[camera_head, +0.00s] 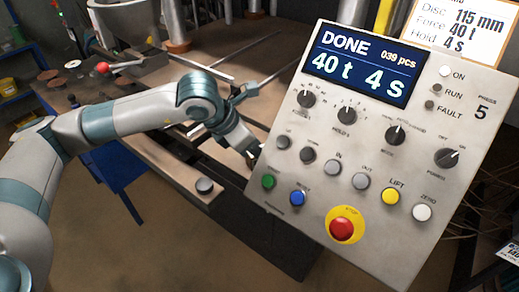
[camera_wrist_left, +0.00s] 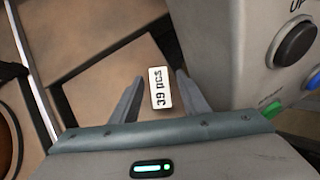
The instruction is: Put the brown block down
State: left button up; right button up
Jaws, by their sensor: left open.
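In the left wrist view, a brown, flat-looking shape (camera_wrist_left: 97,101), seemingly the brown block, lies beneath my left gripper (camera_wrist_left: 158,84). The fingers are spread apart, with no contact visible against the label. My gripper's body hides the near part of the brown shape. In the head view my left gripper (camera_head: 247,148) is low beside the left edge of the control panel, which partly hides it. The block cannot be made out there. My right gripper is not in view.
The control panel (camera_head: 310,195) stands close on the right; its display (camera_head: 365,66) reads "DONE", "40 t 4 s", "039 pcs". A red stop button (camera_head: 341,229) is near its bottom. A blue stand (camera_head: 117,178) is at left.

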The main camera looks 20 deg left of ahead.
pick_arm(q)
jog(key=shift+r, duration=0.1)
jog(key=shift+s+a+r, duration=0.1)
jog(key=shift+a+r, duration=0.05)
jog(key=shift+r, duration=0.05)
jog(key=b+v, duration=0.3)
jog(key=v, duration=0.8)
jog(key=shift+s+r, duration=0.15)
jog(key=shift+r, duration=0.1)
